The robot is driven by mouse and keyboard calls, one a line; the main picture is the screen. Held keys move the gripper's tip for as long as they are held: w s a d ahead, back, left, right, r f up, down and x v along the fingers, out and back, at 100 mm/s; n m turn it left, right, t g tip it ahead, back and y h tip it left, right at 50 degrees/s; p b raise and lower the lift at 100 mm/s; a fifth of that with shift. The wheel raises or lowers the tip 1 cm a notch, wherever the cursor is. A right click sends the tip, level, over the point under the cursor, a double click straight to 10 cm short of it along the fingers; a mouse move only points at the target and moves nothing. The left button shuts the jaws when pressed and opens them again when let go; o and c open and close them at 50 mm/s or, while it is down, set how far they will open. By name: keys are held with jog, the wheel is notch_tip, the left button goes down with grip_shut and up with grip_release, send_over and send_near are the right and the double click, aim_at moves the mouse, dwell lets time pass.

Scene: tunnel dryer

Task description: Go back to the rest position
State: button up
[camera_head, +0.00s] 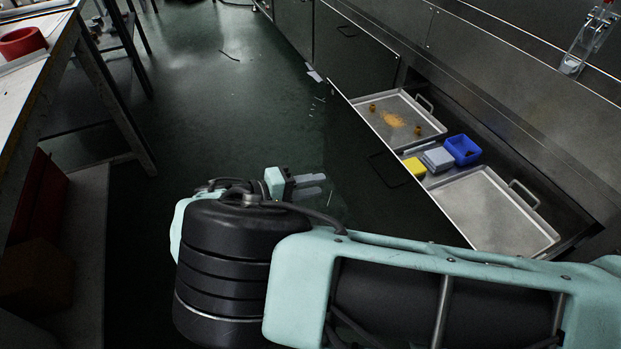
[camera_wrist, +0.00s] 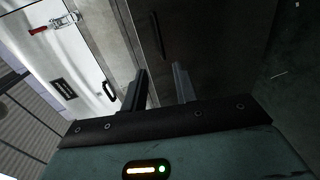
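My gripper (camera_head: 318,186) is held out above the dark green floor, left of the open drawer, partly behind my own arm. In the wrist view its two dark fingers (camera_wrist: 160,84) stand apart with nothing between them, so it is open and empty. The fingers point toward a dark cabinet front (camera_wrist: 165,40) with a handle. My arm is bent and fills the lower part of the head view.
The open drawer (camera_head: 437,200) at right holds metal trays (camera_head: 497,212), a yellow block (camera_head: 415,167), a grey block (camera_head: 437,159) and a blue bin (camera_head: 462,149). Open floor (camera_head: 230,110) lies between.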

jog(key=shift+d, duration=0.1)
jog(key=s+d+r+n+g+y, duration=0.1)
jog(key=s+d+r+g+y, duration=0.1)
jog(key=s+d+r+y, duration=0.4)
jog(key=s+d+r+n+g+y, duration=0.15)
jog(key=s+r+y, duration=0.25)
jog(key=s+r, duration=0.45)
jog(key=s+d+r+n+g+y, duration=0.1)
jog(key=s+d+r+g+y, duration=0.1)
jog(key=s+d+r+y, duration=0.4)
notch_tip(320, 180, up, 28)
jog(key=s+a+p, duration=0.1)
jog(key=a+p, duration=0.1)
jog(key=p, duration=2.4)
jog(key=shift+s+h+p, duration=0.35)
jog(key=shift+h+p, duration=0.05)
jog(key=shift+a+f, duration=0.1)
